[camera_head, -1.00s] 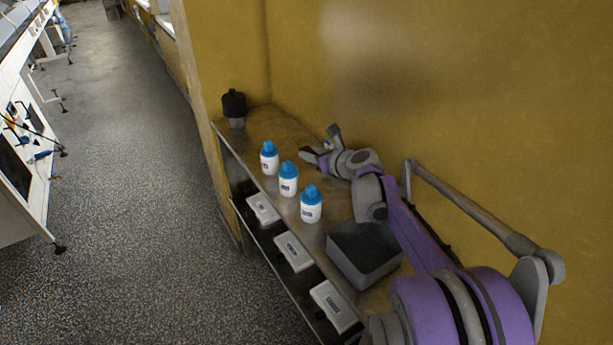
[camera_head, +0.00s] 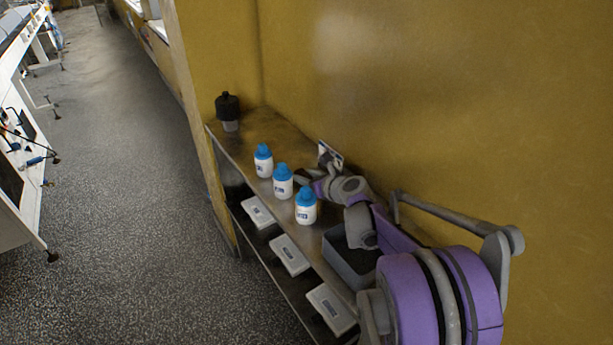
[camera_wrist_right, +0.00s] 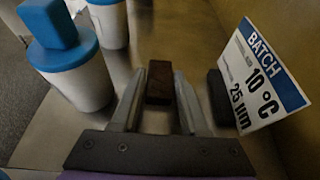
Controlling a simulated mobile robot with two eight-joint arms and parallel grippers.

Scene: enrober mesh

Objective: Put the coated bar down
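The coated bar (camera_wrist_right: 160,84) is a small dark brown block in the right wrist view. It sits between the fingertips of my right gripper (camera_wrist_right: 159,88), which look closed on its two sides. Whether its underside touches the shelf top cannot be told. In the head view my right gripper (camera_head: 312,178) is over the shelf top (camera_head: 262,128), just behind the white bottles and in front of the batch card, partly hidden by my own wrist. The bar cannot be made out there. My left gripper is not in view.
A batch card (camera_wrist_right: 262,75) stands right of the gripper, with a dark block (camera_wrist_right: 222,97) beside it. Blue-capped bottles (camera_head: 306,206) line the front edge. A grey bin (camera_head: 350,262) is nearer, a dark jar (camera_head: 228,110) at the far end. The yellow wall closes the back.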

